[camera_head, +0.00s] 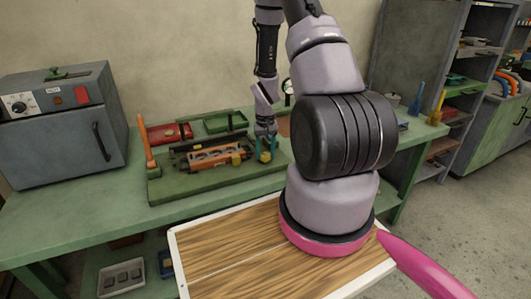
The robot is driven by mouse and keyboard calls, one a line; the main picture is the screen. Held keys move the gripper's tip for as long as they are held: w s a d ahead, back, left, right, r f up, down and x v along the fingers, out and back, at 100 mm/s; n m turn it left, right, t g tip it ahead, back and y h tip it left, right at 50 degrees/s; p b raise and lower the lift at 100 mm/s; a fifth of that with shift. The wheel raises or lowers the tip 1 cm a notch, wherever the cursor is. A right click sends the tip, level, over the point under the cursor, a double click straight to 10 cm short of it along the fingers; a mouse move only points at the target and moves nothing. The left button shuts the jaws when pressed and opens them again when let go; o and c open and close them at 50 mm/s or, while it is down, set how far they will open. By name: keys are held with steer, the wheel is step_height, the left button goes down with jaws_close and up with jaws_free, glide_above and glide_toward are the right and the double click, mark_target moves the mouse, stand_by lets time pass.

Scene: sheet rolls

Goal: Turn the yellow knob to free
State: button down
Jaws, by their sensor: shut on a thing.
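The sheet rolls stand on a green base plate (170,190) on the workbench, with an orange body (212,158) and dark rollers. A yellow knob (265,157) is at the right end of the machine. My gripper (266,151) comes down from above with its teal fingers on either side of this knob, shut on it. The fingers hide part of the knob, so its turned position cannot be read. A second, smaller yellow part (237,159) sits on the front of the orange body, left of my gripper.
An upright orange lever (146,140) stands at the machine's left end. A grey oven-like cabinet (62,125) is on the bench's left. Red (170,133) and green (226,122) trays lie behind. The green bench (110,200) is clear in front.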

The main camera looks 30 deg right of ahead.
mark_target(265, 154)
stand_by(0.4)
steer(key=shift+c, duration=1.4)
jaws_free()
steer(key=shift+r, duration=0.1)
step_height(265, 154, up, 11)
